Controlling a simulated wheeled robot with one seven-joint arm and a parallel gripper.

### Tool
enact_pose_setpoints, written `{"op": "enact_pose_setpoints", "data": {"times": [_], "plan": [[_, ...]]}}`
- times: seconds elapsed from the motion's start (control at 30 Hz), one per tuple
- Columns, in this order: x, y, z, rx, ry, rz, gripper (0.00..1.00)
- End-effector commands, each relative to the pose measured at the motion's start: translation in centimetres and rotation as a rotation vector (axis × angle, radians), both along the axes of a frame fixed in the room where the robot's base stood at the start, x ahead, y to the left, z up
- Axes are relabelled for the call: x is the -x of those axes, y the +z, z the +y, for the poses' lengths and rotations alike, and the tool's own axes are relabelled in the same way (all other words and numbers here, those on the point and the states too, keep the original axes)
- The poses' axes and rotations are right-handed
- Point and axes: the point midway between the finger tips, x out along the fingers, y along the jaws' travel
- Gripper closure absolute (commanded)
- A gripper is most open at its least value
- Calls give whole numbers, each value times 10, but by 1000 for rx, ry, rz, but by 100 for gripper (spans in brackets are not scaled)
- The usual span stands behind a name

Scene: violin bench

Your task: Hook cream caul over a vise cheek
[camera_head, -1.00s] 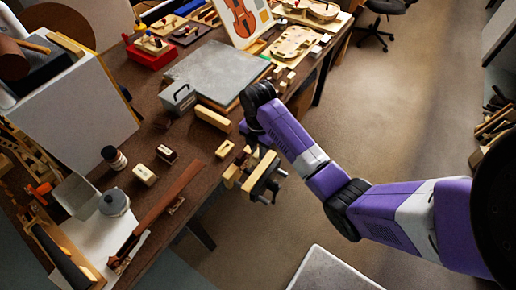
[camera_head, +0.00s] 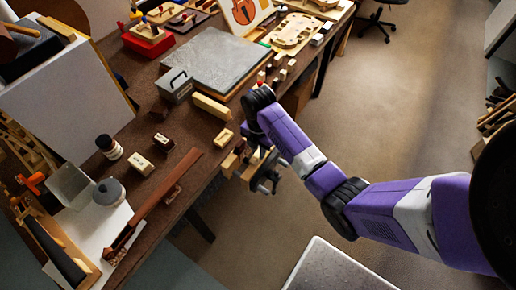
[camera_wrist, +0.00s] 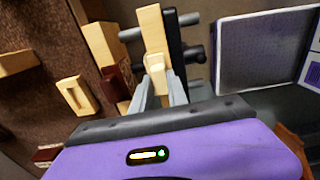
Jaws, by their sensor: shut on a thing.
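The vise (camera_head: 264,172) is fixed at the bench's front edge. In the wrist view its dark metal plate (camera_wrist: 178,52) stands beside one pale wooden cheek (camera_wrist: 151,28). Another pale wooden cheek (camera_wrist: 103,46) lies to the left, along the bench edge. My gripper (camera_wrist: 160,86) is shut on the cream caul (camera_wrist: 157,66), a small pale piece whose top shows between the grey fingers. The caul is at the near end of the cheek beside the metal plate. I cannot tell whether it touches or hooks over it. In the head view my arm and the vise hide the caul.
A pale-topped surface (camera_head: 335,268) stands below right. The floor right of the bench is open.

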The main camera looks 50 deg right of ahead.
Motion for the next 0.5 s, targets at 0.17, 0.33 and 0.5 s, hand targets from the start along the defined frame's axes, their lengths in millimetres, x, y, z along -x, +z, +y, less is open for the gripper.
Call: {"op": "enact_pose_setpoints", "data": {"times": [0.17, 0.33, 0.5], "plan": [[1, -1, 0, 0, 0, 0, 100], [1, -1, 0, 0, 1, 0, 75], [1, -1, 0, 0, 1, 0, 55]]}}
